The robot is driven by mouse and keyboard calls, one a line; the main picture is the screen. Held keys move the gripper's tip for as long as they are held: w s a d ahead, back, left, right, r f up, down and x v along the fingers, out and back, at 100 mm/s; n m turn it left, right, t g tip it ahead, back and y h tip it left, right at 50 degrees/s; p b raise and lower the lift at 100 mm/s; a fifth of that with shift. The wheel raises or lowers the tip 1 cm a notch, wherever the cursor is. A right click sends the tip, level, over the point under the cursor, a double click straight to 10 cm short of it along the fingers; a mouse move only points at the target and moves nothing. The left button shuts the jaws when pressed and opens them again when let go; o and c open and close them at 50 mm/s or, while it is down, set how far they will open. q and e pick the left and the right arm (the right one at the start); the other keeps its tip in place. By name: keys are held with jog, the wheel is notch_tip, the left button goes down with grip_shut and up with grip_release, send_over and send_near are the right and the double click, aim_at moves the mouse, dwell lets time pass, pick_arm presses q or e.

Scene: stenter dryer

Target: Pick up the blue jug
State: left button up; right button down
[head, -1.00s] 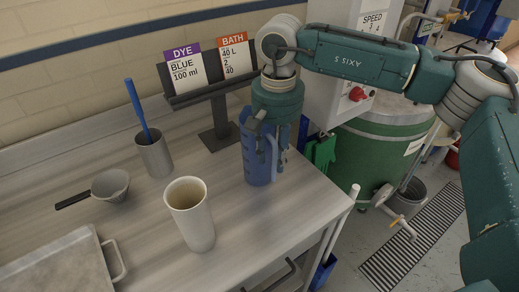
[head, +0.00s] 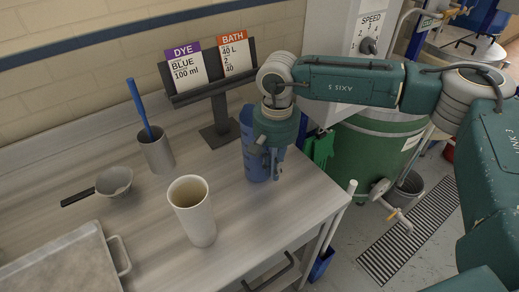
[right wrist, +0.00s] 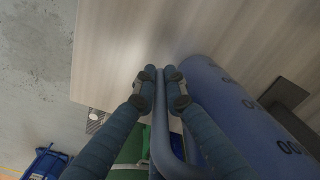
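The blue jug (head: 254,160) stands upright on the metal table near its right end. My right gripper (head: 273,172) is over the jug's right side and points down, hiding part of the jug's rim and handle. In the right wrist view, the jug's body (right wrist: 235,105) is to the right, and its handle (right wrist: 160,115) runs between the two fingertips. The fingers of my right gripper (right wrist: 160,86) are close together, one against each side of the handle. The jug's base appears to rest on the table. My left gripper is not in view.
A white cup (head: 196,222) stands left of the jug. A grey beaker (head: 157,155) with a blue rod, a small bowl (head: 115,183) and a metal tray (head: 62,268) are farther left. The card stand (head: 219,136) is behind. A green drum (head: 365,155) stands beyond the table's right edge.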

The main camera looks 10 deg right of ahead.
jog(key=shift+r, duration=0.2)
jog(key=shift+r, duration=0.3)
notch_tip(320, 180, up, 19)
jog(key=b, duration=0.3)
jog(key=shift+b, duration=0.4)
